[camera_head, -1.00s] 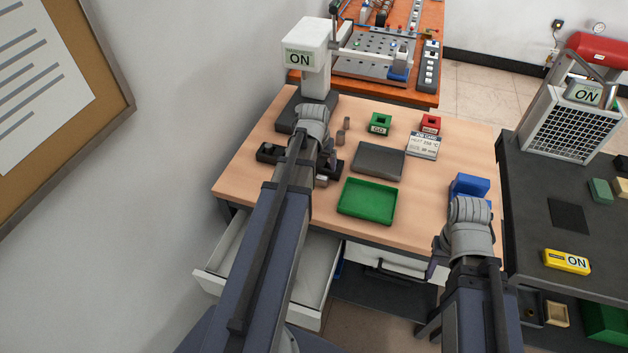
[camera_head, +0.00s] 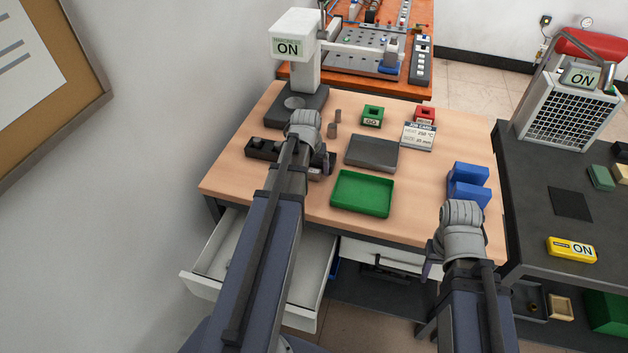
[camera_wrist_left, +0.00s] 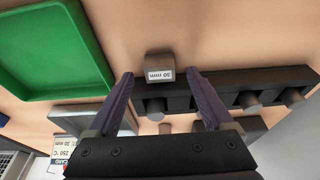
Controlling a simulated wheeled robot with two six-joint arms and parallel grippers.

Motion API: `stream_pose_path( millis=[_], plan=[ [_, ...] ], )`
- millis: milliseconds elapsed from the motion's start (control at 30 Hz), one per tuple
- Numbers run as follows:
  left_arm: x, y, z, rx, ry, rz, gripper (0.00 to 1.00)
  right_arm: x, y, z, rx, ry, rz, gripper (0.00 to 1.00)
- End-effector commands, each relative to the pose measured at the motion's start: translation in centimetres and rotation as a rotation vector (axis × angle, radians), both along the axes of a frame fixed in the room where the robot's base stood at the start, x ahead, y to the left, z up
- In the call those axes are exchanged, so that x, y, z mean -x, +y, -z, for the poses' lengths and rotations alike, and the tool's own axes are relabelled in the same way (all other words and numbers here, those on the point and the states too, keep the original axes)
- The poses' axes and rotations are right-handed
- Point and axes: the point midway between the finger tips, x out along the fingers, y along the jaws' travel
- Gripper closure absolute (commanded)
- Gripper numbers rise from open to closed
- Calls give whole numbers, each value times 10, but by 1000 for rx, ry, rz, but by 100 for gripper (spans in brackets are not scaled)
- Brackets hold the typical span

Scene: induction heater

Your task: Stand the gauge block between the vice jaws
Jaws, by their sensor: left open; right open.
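The gauge block (camera_wrist_left: 159,66), a small grey block labelled 30 mm, sits at the edge of a black rack (camera_wrist_left: 275,88) in the left wrist view. My left gripper (camera_wrist_left: 160,76) is open, with a finger on either side of the block and gaps showing. In the head view the block is mostly hidden by the left wrist. The blue vice (camera_head: 468,185), apparently with two raised jaws, stands at the right of the wooden table. My right gripper (camera_head: 431,262) is near the table's front edge, away from the vice; its fingertips are mostly hidden.
A green tray (camera_head: 363,206) and a grey plate (camera_head: 371,153) lie mid-table. Green (camera_head: 373,116) and red (camera_head: 425,115) holders and a job card (camera_head: 418,136) are behind. A drawer (camera_head: 212,283) stands open below. The table between tray and vice is clear.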

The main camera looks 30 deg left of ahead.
Motion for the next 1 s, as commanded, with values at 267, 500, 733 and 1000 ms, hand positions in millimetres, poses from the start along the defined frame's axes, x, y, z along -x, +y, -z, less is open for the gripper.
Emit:
stream_pose_path(
  millis=[267, 500, 733, 1000],
  plan=[
    [-5, 1, 16, 0, 0, 0, 15, 0, 0, 16, 0, 0, 0, 50],
    [-5, 1, 15, 0, 0, 0, 29, 0, 0, 15, 0, 0, 0, 50],
    [-5, 1, 15, 0, 0, 0, 54, 0, 0, 15, 0, 0, 0, 50],
    [-5, 1, 15, 0, 0, 0, 85, 0, 0, 15, 0, 0, 0, 50]
  ],
)
